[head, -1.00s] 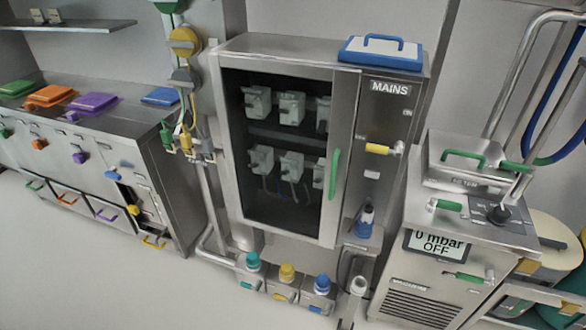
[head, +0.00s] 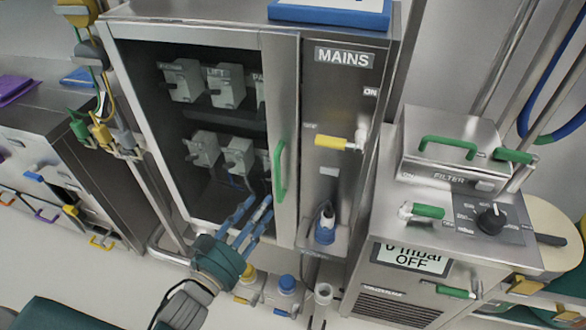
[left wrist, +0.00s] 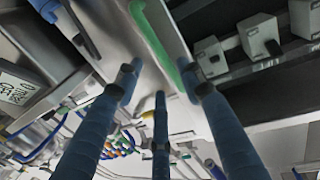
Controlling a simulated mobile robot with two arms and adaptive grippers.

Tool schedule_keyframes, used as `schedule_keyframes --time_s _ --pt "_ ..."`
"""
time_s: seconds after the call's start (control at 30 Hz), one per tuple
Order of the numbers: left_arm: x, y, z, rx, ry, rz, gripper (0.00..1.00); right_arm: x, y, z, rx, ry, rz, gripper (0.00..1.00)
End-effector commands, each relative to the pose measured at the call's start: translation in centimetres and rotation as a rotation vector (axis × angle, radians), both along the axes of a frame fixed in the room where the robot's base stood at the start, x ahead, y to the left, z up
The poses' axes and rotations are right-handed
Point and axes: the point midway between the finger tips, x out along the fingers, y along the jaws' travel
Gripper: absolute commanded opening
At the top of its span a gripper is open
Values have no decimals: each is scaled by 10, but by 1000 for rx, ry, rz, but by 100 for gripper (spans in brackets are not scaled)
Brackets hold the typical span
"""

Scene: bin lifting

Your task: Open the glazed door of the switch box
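The switch box (head: 340,95) is a steel cabinet. Its glazed door (head: 285,120) looks closed, with grey switches behind the glass. A green vertical handle (head: 279,170) is on the door's right edge. It also shows in the left wrist view (left wrist: 153,38), beyond my fingertips. My left gripper (head: 250,208) has blue fingers spread apart and empty, just below and left of the handle's lower end in the head view. In the left wrist view its fingers (left wrist: 160,85) point toward the door frame; I cannot tell whether one touches it. My right gripper is not in view.
A yellow lever (head: 330,142) sticks out of the MAINS panel right of the door. A filter unit (head: 455,155) stands to the right. Coloured-cap valves (head: 287,286) stand low in front.

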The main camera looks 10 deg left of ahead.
Motion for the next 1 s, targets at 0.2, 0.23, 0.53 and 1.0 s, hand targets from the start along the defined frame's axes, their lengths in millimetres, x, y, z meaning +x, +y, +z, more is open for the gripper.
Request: schedule_keyframes --time_s 0.2,0.23,0.53,1.0 --pt "22 -6 8 -2 -14 -3 38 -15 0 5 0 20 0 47" --pt "27 -7 8 -2 -14 -3 38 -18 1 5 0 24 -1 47" --pt "81 -19 7 -2 -11 -2 38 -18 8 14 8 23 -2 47" --pt "105 -25 4 -2 -9 -2 38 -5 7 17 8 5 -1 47"
